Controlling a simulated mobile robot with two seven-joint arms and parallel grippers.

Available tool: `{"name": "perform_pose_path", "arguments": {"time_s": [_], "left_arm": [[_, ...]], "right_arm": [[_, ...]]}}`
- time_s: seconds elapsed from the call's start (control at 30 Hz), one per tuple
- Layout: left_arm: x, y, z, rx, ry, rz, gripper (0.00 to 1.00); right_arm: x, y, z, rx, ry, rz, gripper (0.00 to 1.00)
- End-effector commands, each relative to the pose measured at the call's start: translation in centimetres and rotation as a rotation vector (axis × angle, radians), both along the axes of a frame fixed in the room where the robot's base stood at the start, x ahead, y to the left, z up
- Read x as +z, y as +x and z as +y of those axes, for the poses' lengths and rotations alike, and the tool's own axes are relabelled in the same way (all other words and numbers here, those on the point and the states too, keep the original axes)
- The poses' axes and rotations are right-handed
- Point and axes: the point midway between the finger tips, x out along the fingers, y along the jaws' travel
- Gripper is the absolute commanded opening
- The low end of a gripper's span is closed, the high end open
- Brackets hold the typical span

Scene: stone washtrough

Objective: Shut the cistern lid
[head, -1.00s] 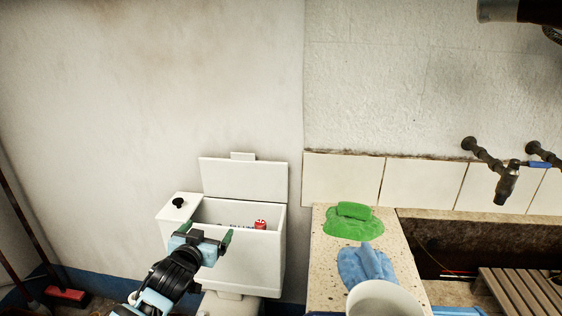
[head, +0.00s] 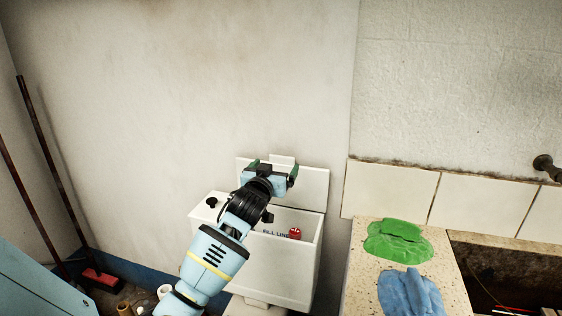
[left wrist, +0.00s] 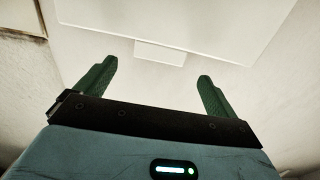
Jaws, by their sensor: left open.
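The cistern (head: 285,265) is a white box, open at the top, with "FILL LINE" lettering and a red piece inside. Its white lid (head: 314,190) stands raised, upright along the back edge, with a small tab (head: 281,159) on its top edge. My left gripper (head: 274,168) is open and empty, its green fingertips up by the lid's top edge near the tab. My arm hides part of the lid and cistern. In the left wrist view, the lid (left wrist: 200,22) and tab (left wrist: 160,53) show beyond the open fingers; I cannot tell whether they touch.
A black knob (head: 212,203) sits on the cistern's left end. Brooms (head: 55,180) lean at the left wall. The wall is close behind the lid.

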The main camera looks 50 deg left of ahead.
Motion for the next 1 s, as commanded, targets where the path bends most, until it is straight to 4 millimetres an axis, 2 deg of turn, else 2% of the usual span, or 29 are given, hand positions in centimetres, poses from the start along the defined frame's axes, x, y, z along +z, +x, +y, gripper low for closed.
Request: {"name": "perform_pose_path", "arguments": {"time_s": [0.1,0.33,0.5,0.8,0.83,1.0], "left_arm": [[0.0,1.5,0.9,0.000,0.000,0.000,0.95],[0.0,3.7,2.0,0.000,0.001,0.000,0.95],[0.0,4.4,2.4,-0.001,0.000,-0.001,0.95],[0.0,4.5,2.5,-0.001,0.001,0.000,0.95],[0.0,4.5,2.5,-0.001,0.001,0.000,0.93],[0.0,4.5,2.5,-0.001,0.001,0.000,0.71]], "right_arm": [[-0.1,-0.1,0.0,0.000,0.000,0.001,0.36],[-0.2,-0.1,0.0,0.000,0.000,0.002,0.36],[-0.2,-0.1,0.0,0.000,0.000,0.002,0.36],[-0.2,0.0,0.0,0.000,0.000,0.000,0.36],[-0.2,0.1,0.0,0.000,0.000,0.000,0.36],[-0.1,0.2,0.0,0.000,-0.001,-0.003,0.36]]}}
